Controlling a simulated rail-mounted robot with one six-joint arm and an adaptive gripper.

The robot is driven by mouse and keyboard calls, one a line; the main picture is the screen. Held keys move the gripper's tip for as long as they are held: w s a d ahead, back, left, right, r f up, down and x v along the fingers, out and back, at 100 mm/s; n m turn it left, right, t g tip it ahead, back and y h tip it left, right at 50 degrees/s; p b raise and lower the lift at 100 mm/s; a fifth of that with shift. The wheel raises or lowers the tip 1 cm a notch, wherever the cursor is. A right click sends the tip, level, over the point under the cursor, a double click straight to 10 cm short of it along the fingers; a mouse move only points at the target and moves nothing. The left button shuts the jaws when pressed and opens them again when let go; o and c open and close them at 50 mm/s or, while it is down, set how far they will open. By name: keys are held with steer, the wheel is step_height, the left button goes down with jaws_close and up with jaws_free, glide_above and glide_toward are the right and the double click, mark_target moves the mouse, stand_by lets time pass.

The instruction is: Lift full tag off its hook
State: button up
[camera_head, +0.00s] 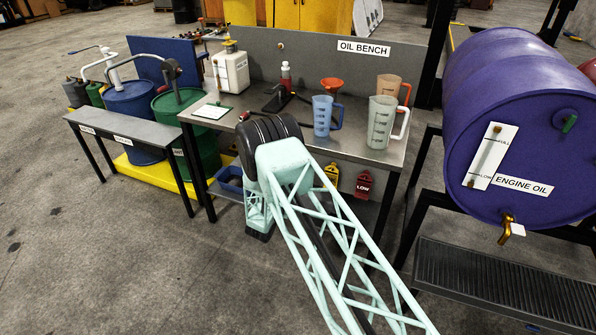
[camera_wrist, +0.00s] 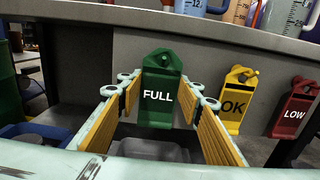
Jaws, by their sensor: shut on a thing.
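The green FULL tag (camera_wrist: 158,105) stands upright in the middle of the wrist view, in front of the oil bench's grey front panel. My gripper (camera_wrist: 160,92) is shut on it, one yellow-padded finger at each side. A hole or peg shows near the tag's top; I cannot tell whether the tag still rests on its hook. In the head view, my arm hides the FULL tag and the fingertips.
The yellow OK tag (camera_wrist: 236,100) and the red LOW tag (camera_wrist: 296,108) hang to the right of the FULL tag. Measuring jugs (camera_head: 382,122) and a funnel (camera_head: 331,85) stand on the bench top (camera_head: 245,104) above.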

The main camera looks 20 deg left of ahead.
steer(key=shift+s+r+p, duration=0.15)
steer(key=shift+s+r, duration=0.1)
steer(key=shift+s, duration=0.3)
steer(key=shift+s+r+p, duration=0.15)
steer(key=shift+s+r, duration=0.05)
steer(key=shift+s, duration=0.35)
stand_by(0.4)
steer(key=shift+s, duration=2.5)
stand_by(0.5)
